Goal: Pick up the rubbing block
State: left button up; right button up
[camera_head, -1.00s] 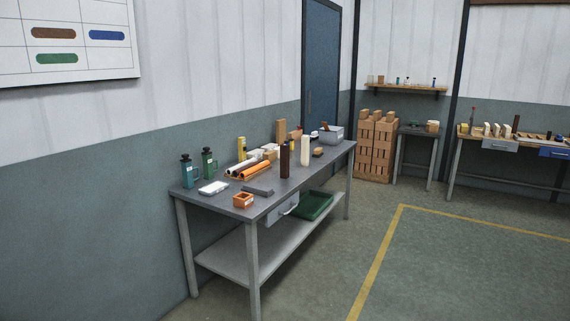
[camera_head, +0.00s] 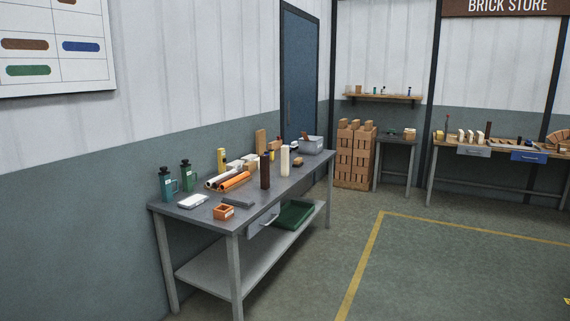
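A flat dark grey block (camera_head: 238,201) lies near the front edge of the grey workbench (camera_head: 277,193). It may be the rubbing block, but I cannot tell for sure at this distance. An orange open box (camera_head: 223,212) sits just to its front left, and a white flat item (camera_head: 193,202) lies to its left. Neither of my grippers is in view.
Two bottles (camera_head: 166,184), orange rolls (camera_head: 234,180), a dark brown upright post (camera_head: 265,170), a cream post (camera_head: 285,161) and a grey bin (camera_head: 311,145) crowd the bench. A green tray (camera_head: 293,215) is below. Floor right of the bench is clear.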

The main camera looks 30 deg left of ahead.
aim_at(298, 162)
jog(key=i+j+u, duration=0.1)
jog(key=i+u, duration=0.15)
jog(key=i, duration=0.15)
jog(key=i+u, duration=0.25)
jog(key=i, duration=2.4)
